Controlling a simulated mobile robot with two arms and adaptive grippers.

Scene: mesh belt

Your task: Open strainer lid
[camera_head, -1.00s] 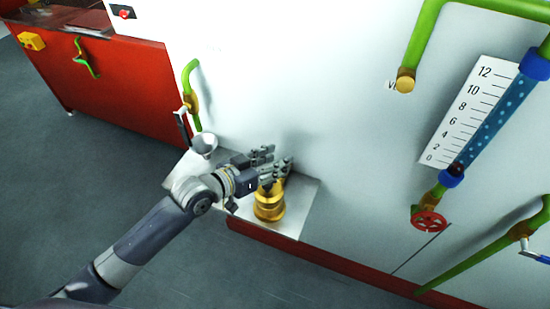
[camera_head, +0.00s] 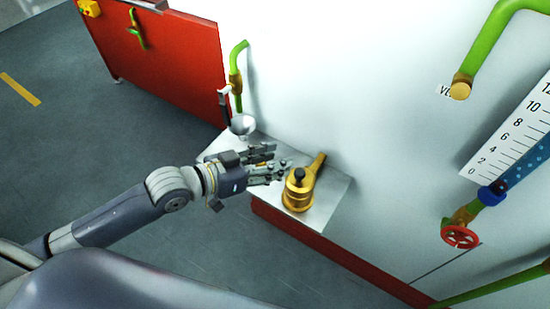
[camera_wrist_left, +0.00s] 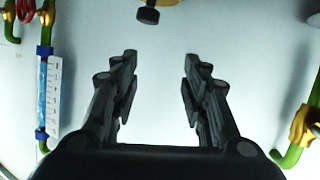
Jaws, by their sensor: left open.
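The brass strainer (camera_head: 297,196) stands upright on a metal shelf at the wall, with a brass side branch slanting up to the right. A black knob (camera_head: 299,174) sits on its top; the closed or open state of the lid cannot be told. My left gripper (camera_head: 280,162) is open and empty, just left of the knob, its fingers pointing right towards it. In the left wrist view, the black knob (camera_wrist_left: 148,15) shows at the top edge, beyond the open fingers (camera_wrist_left: 160,58) and apart from them. My right gripper is not in view.
The metal shelf (camera_head: 327,203) juts from the white wall. A metal funnel (camera_head: 243,124) under a green pipe (camera_head: 238,57) is close behind my left gripper. A red valve wheel (camera_head: 460,237) and the blue gauge tube are at the right. Grey floor is clear at the left.

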